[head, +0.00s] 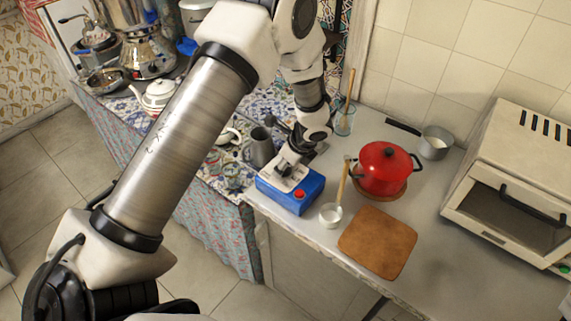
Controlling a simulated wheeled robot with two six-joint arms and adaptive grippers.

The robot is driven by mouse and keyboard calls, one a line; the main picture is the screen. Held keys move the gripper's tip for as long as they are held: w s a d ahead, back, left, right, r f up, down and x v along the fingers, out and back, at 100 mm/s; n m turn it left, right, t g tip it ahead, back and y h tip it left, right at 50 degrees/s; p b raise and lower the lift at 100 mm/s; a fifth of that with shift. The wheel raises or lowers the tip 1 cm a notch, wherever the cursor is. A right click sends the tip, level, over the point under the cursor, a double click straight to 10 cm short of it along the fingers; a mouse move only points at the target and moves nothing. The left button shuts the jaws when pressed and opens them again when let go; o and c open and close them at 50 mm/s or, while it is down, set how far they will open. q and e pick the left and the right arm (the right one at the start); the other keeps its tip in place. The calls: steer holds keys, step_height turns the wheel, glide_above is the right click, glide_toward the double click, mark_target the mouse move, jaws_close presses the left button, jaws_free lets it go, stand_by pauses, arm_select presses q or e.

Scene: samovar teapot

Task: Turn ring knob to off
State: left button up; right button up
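A shiny metal vessel that looks like a samovar (148,55) stands on the patterned cloth at the back left. I cannot make out a ring knob on it or elsewhere. A white teapot (158,93) sits in front of it, partly behind my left arm. My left arm crosses the view from the lower left. My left gripper (291,166) points down over a blue box with a red button (304,206), far to the right of the samovar. Whether it touches the box, and whether its fingers are open, is unclear. My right gripper is not in view.
A grey jug (262,148) stands close left of my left gripper. A glass with a wooden utensil (345,120) stands behind. A red pot (385,168), small ladle (331,215) and wooden board (377,241) are to the right. An oven (515,185) fills the right side.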

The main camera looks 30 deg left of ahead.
arm_select(q)
steer(key=c, duration=0.6)
steer(key=shift+n, duration=0.4)
steer(key=shift+n+g+p, duration=0.4)
steer(key=shift+n+p, duration=0.1)
steer(key=shift+n+g, duration=0.3)
steer(key=shift+n, duration=0.5)
steer(key=shift+w+f+n+g+h, duration=0.15)
steer(key=shift+n+g+h, duration=0.25)
steer(key=shift+n, duration=0.8)
steer(key=shift+n+g, duration=0.6)
steer(key=shift+n, duration=0.9)
